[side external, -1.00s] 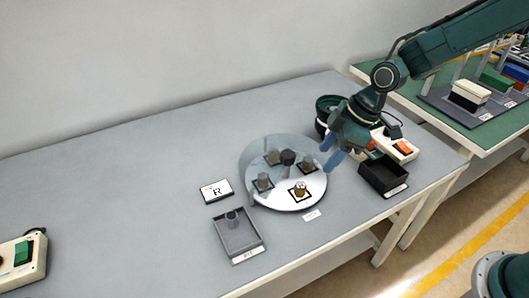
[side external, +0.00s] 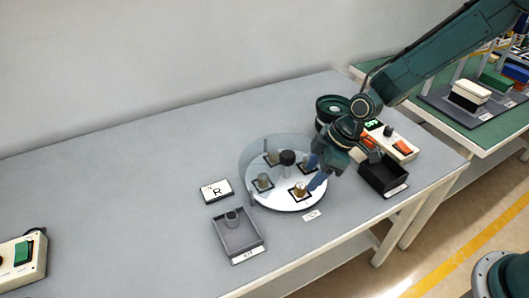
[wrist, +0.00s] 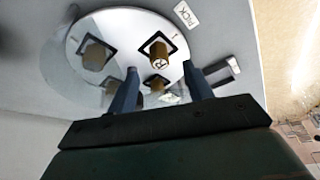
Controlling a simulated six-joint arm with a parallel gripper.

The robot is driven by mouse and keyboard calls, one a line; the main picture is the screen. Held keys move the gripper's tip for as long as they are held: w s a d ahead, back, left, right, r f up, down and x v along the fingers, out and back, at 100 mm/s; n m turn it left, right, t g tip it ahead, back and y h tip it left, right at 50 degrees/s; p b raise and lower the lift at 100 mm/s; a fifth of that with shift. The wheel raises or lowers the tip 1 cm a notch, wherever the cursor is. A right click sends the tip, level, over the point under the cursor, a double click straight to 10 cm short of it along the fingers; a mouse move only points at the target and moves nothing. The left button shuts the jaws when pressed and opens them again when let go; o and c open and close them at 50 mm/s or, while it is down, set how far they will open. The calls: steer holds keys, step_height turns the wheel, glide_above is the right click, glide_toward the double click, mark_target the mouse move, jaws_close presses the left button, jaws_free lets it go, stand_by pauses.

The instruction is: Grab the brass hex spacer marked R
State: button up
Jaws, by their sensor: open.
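The brass hex spacer marked R (side external: 300,190) stands in a black square outline at the front of the round white turntable (side external: 275,201). It also shows in the wrist view (wrist: 159,51), with a letter that looks like R on its end. Several other spacers stand in their own outlines on the turntable, including a greyer one (side external: 263,181) at the left. My gripper (side external: 316,176) is open and empty, tilted, with its fingers close beside the marked spacer on its right. In the wrist view, the spacer lies beyond the gap between my fingertips (wrist: 161,71).
A card reading R (side external: 216,192) and a grey tray (side external: 240,240) lie to the left. A black bin (side external: 384,178), control box (side external: 402,147) and bowl feeder (side external: 333,107) stand right.

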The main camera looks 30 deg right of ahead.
mark_target(302, 185)
steer(key=shift+x, duration=2.35)
steer(key=shift+c, duration=0.4)
jaws_close()
